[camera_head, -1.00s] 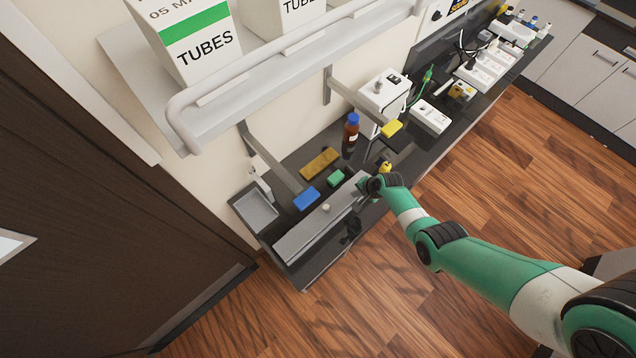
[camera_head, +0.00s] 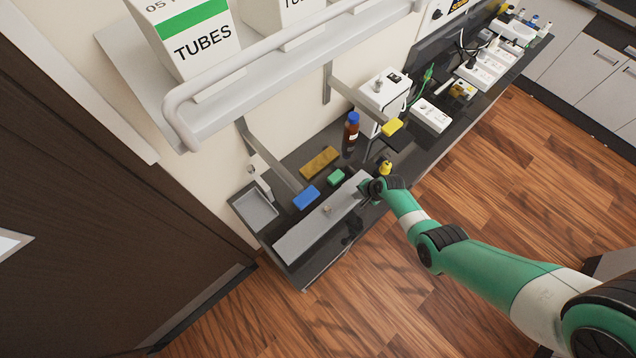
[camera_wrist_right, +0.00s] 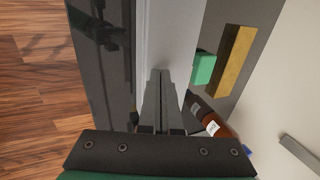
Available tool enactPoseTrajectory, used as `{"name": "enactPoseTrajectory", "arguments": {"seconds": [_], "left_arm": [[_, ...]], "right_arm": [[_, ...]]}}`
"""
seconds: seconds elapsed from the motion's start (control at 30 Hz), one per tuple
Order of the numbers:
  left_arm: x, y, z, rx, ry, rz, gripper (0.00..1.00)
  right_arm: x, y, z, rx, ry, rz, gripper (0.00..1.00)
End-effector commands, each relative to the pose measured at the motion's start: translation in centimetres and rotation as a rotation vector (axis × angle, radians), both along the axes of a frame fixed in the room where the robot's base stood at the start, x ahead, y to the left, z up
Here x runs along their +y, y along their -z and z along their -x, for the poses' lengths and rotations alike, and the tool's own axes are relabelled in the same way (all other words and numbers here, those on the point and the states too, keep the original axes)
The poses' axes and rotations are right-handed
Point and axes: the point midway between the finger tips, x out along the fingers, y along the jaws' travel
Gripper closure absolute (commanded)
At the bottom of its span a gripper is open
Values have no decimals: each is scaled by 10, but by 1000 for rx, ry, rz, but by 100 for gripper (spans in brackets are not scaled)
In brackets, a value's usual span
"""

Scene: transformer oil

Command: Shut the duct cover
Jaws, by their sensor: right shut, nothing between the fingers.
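In the right wrist view the cover (camera_wrist_right: 173,35) runs away beneath my fingers. My right gripper (camera_head: 364,188) is shut and empty at the cover's right end. In the right wrist view its closed fingers (camera_wrist_right: 160,73) overlap the panel; I cannot tell whether they touch it. How tightly the panel sits on the duct cannot be made out. My left gripper is not in view.
Behind the cover lie a blue block (camera_head: 306,198), a green block (camera_head: 336,177) and a yellow-brown bar (camera_head: 320,162). A brown bottle (camera_head: 350,135) stands farther back. A yellow item (camera_head: 385,168) is close behind my right wrist. A shelf (camera_head: 250,85) overhangs the bench.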

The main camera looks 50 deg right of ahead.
Motion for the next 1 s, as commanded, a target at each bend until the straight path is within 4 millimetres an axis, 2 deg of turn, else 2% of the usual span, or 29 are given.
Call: {"name": "enactPoseTrajectory", "arguments": {"seconds": [0.03, 0.27, 0.6, 1.0], "left_arm": [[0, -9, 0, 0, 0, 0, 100], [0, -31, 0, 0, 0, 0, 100], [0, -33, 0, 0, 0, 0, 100], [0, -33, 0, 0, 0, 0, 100]], "right_arm": [[0, -10, 0, -1, 0, 0, 100], [0, -32, 0, -1, 0, 1, 100], [0, -54, -1, -3, -1, 2, 100], [0, -55, -1, -2, 0, 1, 100]]}}
